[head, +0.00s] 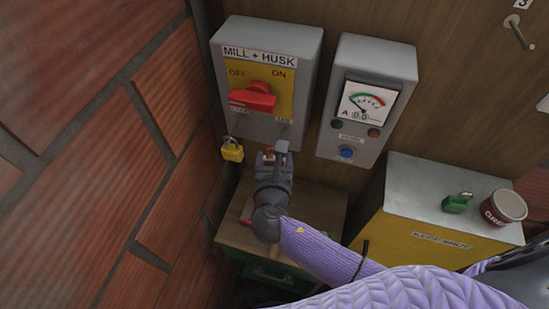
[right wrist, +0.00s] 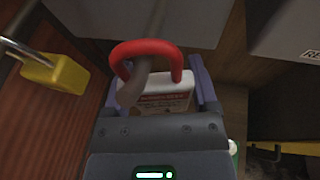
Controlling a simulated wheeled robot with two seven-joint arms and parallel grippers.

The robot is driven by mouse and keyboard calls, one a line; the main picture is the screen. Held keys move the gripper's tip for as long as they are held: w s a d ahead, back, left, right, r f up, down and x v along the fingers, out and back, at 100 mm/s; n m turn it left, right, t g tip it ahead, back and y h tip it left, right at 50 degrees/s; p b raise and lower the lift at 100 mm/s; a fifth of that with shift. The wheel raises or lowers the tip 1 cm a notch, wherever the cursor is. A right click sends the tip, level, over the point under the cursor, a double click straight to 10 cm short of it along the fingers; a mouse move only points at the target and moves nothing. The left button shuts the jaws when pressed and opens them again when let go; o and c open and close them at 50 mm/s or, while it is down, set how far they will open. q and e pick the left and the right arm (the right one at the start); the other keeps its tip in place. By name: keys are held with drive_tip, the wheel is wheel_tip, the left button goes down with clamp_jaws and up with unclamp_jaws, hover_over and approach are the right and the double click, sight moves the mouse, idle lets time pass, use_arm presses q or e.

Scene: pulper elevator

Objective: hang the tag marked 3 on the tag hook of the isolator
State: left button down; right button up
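The isolator (head: 268,85), a grey box marked MILL + HUSK, has a red handle (head: 253,97) on a yellow plate. A yellow padlock (head: 232,149) hangs at its lower left; it also shows in the right wrist view (right wrist: 55,72). My right gripper (head: 275,158) is just below the box's lower right, shut on a white tag (right wrist: 165,98) with a red loop (right wrist: 148,50). The grey tag hook (right wrist: 134,85) appears inside the loop, its end in front of the tag. The tag's number is unreadable. My left gripper is out of view.
A meter box (head: 368,95) is to the right on the wooden wall. A yellow-fronted grey cabinet (head: 445,185) at right holds a green padlock (head: 457,203) and a tin (head: 503,208). A brick wall (head: 90,130) closes the left side. A small wooden-topped stand (head: 325,205) is below.

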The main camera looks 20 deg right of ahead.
drive_tip(key=shift+o, duration=1.3)
drive_tip(key=shift+s, duration=0.1)
